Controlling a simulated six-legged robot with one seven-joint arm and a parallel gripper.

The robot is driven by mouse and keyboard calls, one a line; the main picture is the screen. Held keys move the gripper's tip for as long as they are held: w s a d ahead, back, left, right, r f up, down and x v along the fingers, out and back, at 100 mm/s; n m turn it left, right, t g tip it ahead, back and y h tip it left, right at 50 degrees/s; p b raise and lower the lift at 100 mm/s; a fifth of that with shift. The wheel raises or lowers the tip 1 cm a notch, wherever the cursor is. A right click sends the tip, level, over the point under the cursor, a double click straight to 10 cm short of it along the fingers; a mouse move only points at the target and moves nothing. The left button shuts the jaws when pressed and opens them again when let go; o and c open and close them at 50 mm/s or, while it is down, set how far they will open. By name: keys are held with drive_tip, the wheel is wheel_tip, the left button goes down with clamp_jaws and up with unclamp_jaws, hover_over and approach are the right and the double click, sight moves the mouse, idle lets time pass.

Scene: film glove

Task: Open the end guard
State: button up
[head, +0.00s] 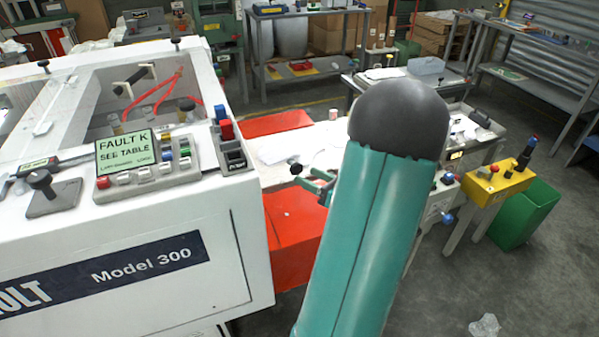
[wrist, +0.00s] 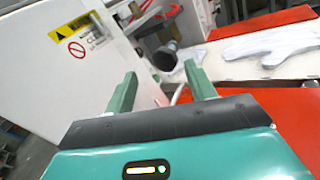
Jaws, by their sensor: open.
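My gripper (wrist: 160,85) is open and empty, its two green fingers apart at the white machine's end. A dark round knob on a stem (wrist: 164,58) shows between and beyond the fingertips in the wrist view; I cannot tell whether they touch it. In the head view my gripper (head: 318,186) is beside a small black knob (head: 296,168), partly hidden by my arm. A white panel (wrist: 85,85) with a yellow warning label is at left in the wrist view. It may be the end guard, but I cannot tell where the guard's edges are.
A white glove-shaped piece (wrist: 268,46) lies on a pale surface past the fingers. Red panels (head: 298,238) flank that surface. The machine's control panel (head: 148,172) reads "FAULT K SEE TABLE". A yellow control box (head: 498,187) and green bin (head: 528,215) stand at right.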

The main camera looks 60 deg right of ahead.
drive_tip(key=s, duration=0.8)
drive_tip(key=shift+s+a, duration=0.15)
drive_tip(key=shift+a, duration=0.15)
